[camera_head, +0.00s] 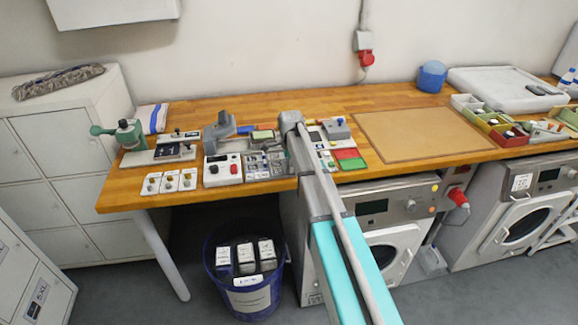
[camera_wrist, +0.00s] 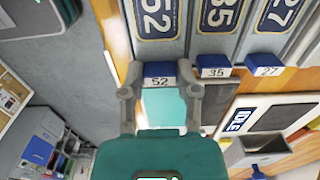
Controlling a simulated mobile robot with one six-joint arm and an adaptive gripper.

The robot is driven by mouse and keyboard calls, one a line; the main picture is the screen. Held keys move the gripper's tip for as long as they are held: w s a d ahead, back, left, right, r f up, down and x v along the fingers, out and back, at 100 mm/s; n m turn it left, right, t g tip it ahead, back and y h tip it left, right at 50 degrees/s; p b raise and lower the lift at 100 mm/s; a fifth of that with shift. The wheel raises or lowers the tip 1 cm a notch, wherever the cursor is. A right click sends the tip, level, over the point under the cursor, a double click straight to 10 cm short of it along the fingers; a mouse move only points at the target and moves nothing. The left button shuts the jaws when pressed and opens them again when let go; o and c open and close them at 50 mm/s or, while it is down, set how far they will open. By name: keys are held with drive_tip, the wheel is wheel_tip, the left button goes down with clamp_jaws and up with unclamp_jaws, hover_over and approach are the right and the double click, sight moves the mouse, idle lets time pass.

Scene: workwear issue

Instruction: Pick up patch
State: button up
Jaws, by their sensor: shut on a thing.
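Dark blue patches with large white numbers lie in grey lanes in the wrist view: 52 (camera_wrist: 157,18), 35 (camera_wrist: 218,14) and 27 (camera_wrist: 279,14). At the lane fronts are small blue-topped pieces with white labels; one reads 52 (camera_wrist: 159,70). My gripper (camera_wrist: 159,80) is shut on this small 52 piece, one fingertip at each side. I cannot tell whether it is joined to the big 52 patch behind it. In the head view the grey patch rack (camera_head: 256,167) stands at the table's front edge, partly covered by my arm. My gripper is not clear there.
The wooden table (camera_head: 320,103) holds several small devices left of my arm. A tan mat (camera_head: 424,134) lies clear to its right. A dark blue bin (camera_head: 245,300) with white boxes stands below. Washer-like machines (camera_head: 395,235) stand under the table. The wrist view shows a board marked IDLE (camera_wrist: 262,122).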

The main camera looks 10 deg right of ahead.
drive_tip(key=shift+r+p, duration=0.65)
drive_tip(key=shift+r, duration=0.2)
drive_tip(key=s+d+r+p, duration=0.1)
drive_tip(key=s+r+p, duration=0.9)
drive_tip(key=s, duration=0.4)
drive_tip(key=shift+r, duration=0.2)
drive_tip(key=shift+f, duration=0.1)
wheel_tip(320, 180, down, 2)
drive_tip(key=shift+f+b, duration=0.25)
drive_tip(key=shift+b, duration=0.9)
drive_tip(key=shift+s, duration=0.15)
